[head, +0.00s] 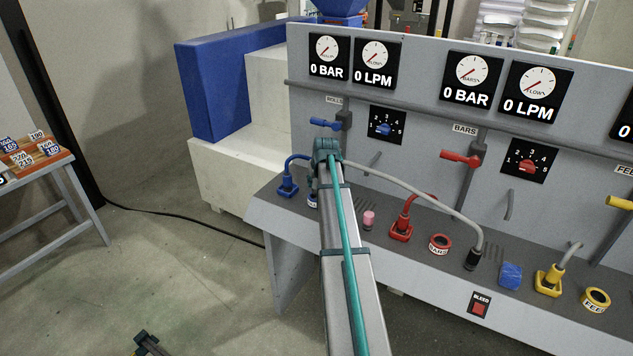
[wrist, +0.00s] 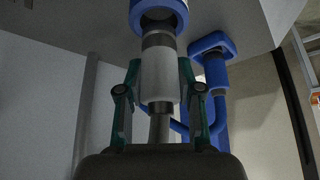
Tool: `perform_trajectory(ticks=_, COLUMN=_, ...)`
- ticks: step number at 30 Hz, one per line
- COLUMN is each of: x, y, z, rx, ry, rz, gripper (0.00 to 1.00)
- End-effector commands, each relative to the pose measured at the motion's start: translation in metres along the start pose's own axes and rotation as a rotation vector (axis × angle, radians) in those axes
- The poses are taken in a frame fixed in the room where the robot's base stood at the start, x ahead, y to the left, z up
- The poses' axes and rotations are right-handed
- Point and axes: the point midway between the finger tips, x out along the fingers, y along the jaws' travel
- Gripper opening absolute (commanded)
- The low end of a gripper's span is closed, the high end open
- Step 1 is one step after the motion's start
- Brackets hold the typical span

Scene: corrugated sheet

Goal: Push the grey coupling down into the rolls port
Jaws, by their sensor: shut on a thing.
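The grey coupling (wrist: 158,78) is a pale cylinder with a darker collar, held between the teal fingers of my gripper (wrist: 153,92) in the wrist view. Its collared end is at the mouth of the blue-ringed rolls port (wrist: 181,10), roughly in line with it; how deep it sits cannot be told. In the head view my gripper (head: 326,150) is above the console ledge, and my arm hides the coupling. Only the left edge of the rolls port (head: 312,203) shows there, beside my arm.
A blue plug (head: 288,186) with a hose stands just left of the port. A grey hose (head: 420,192) arches from my gripper to a dark fitting (head: 473,259).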

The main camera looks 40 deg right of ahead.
Motion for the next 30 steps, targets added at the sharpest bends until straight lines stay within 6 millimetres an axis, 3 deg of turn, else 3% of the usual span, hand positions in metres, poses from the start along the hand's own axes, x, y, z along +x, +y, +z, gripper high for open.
perform_trajectory(ticks=30, x=0.018, y=0.0, z=0.01, rx=0.0, ry=0.001, rz=0.0, gripper=0.0)
